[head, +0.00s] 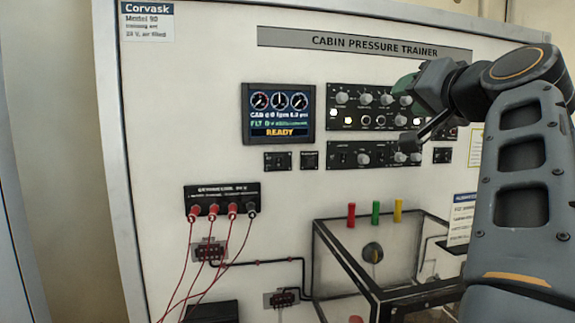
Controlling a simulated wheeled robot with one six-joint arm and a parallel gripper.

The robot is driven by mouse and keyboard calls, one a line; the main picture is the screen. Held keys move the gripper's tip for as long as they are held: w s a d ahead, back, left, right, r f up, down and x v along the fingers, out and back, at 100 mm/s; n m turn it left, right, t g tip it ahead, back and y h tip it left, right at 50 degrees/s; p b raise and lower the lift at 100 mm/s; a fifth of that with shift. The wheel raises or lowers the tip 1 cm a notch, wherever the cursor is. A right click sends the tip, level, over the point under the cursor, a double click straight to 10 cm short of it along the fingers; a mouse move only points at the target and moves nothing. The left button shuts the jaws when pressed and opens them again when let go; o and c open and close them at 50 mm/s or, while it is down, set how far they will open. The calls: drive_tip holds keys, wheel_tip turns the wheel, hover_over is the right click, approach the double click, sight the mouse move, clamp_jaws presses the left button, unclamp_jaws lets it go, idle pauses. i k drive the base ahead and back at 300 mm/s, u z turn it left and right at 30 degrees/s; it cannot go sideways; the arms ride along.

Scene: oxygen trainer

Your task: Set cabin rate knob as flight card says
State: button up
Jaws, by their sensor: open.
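The panel is headed CABIN PRESSURE TRAINER (375,45). An upper black control module (352,101) carries a row of grey knobs, lit buttons and small switches. A lower black module (356,155) carries more knobs. Their labels are too small to read, so I cannot tell which knob is the cabin rate knob. My gripper (410,142) is open in front of the right ends of both modules and hides part of them. I cannot tell whether it touches a knob. A white card with a blue header (463,215) is partly behind my arm, its text unreadable; I cannot tell if it is the flight card.
A display (278,114) with three dials reads READY. Red leads hang from a black connector box (221,200) at lower left. A clear-walled box with a dark frame (345,262) juts out below the modules, with red, green and yellow pieces (376,212) above it.

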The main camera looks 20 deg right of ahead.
sight(386, 99)
drive_tip(key=k, duration=1)
